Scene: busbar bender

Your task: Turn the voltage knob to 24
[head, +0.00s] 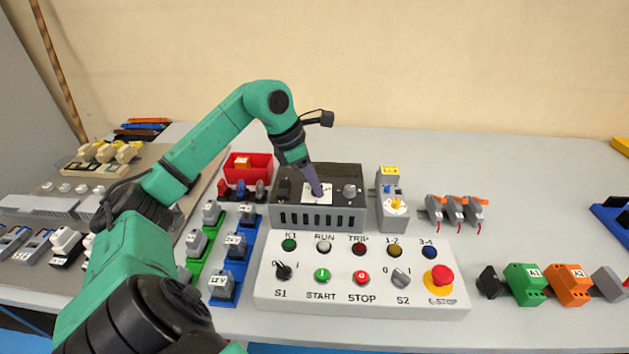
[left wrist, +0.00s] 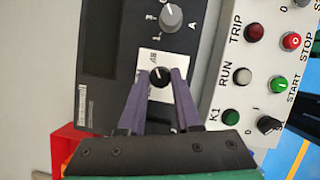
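A dark-topped box with a vented grey front (head: 318,216) stands behind the white button panel. The black voltage knob (left wrist: 160,77) sits on a white label on its top, with a small light pointer mark; the label's markings are too small or covered to read. My left gripper (head: 319,192) comes down onto this label, and its arm hides the knob in the head view. In the left wrist view its two purple fingertips (left wrist: 160,75) stand on either side of the knob, very close to it. I cannot tell whether they touch it. My right gripper is not in view.
A grey knob (left wrist: 172,17) is on the same box top, right of the label in the head view.

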